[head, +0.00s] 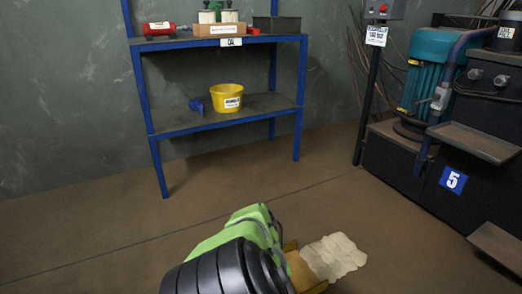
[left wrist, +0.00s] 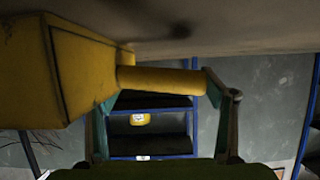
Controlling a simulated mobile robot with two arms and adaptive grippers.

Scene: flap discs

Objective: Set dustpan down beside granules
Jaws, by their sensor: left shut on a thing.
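The yellow dustpan (head: 302,272) is low over the floor in the head view, partly hidden behind my left arm. Its edge is right next to the pale patch of granules (head: 334,256). In the left wrist view the dustpan's yellow body (left wrist: 85,70) fills the left side, and its handle lies between the fingers of my left gripper (left wrist: 162,81), which is shut on it. The dustpan is close to the floor; I cannot tell whether it touches. The granules do not show clearly in the left wrist view. My right gripper is not in view.
A blue shelf rack (head: 222,118) stands against the wall with a yellow bucket (head: 227,98) on its lower shelf. A machine with a teal motor (head: 428,75) stands at the right. The floor between them is clear.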

